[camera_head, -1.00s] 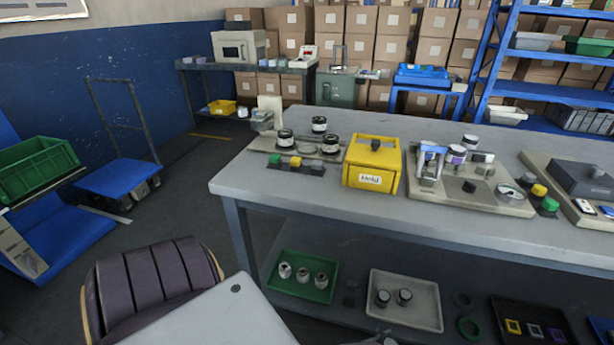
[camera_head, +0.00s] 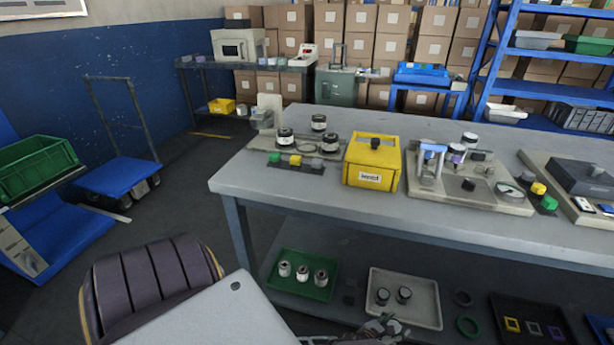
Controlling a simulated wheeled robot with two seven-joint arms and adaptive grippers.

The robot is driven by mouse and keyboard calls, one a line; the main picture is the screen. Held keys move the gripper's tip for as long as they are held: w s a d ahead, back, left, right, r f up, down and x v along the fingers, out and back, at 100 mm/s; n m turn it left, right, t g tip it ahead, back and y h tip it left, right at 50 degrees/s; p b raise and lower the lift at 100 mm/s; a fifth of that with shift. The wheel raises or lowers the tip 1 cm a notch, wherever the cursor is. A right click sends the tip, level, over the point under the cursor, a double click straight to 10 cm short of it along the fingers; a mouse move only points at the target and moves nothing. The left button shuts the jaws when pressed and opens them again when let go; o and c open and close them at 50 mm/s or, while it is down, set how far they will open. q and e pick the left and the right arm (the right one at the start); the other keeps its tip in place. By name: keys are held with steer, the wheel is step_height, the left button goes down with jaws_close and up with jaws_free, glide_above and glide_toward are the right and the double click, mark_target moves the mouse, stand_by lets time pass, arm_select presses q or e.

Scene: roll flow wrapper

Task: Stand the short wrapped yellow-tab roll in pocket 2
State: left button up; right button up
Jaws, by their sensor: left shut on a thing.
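My left gripper (camera_head: 382,326) shows small at the bottom edge, in front of the grey tray on the lower shelf. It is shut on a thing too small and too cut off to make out. Several dark-topped rolls show: three on the left fixture (camera_head: 262,150), one of them this roll (camera_head: 319,123), and wrapped rolls (camera_head: 457,152) on the right fixture (camera_head: 425,190). The green tray (camera_head: 275,290) holds three pale rolls, the grey tray (camera_head: 425,317) two dark-topped ones. I cannot pick out a yellow tab or the pocket numbers. My right gripper is not in view.
A yellow box (camera_head: 372,162) stands between the fixtures on the grey table (camera_head: 330,195). A black tray (camera_head: 535,325) is on the lower shelf.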

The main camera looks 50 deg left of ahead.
arm_select(q)
steer(key=w+a+r, duration=0.2)
steer(key=w+r, duration=0.1)
steer(key=r, duration=0.5)
steer(key=w+a+r+n+y, duration=0.1)
steer(key=w+a+r, duration=0.1)
steer(key=r, duration=0.6)
steer(key=w+a+r, duration=0.2)
steer(key=w+r, duration=0.1)
steer(key=r, duration=0.5)
steer(key=shift+w+r+n+y, duration=0.3)
steer(key=shift+w+y, duration=0.05)
steer(key=shift+y, duration=0.05)
steer(key=shift+a, duration=0.2)
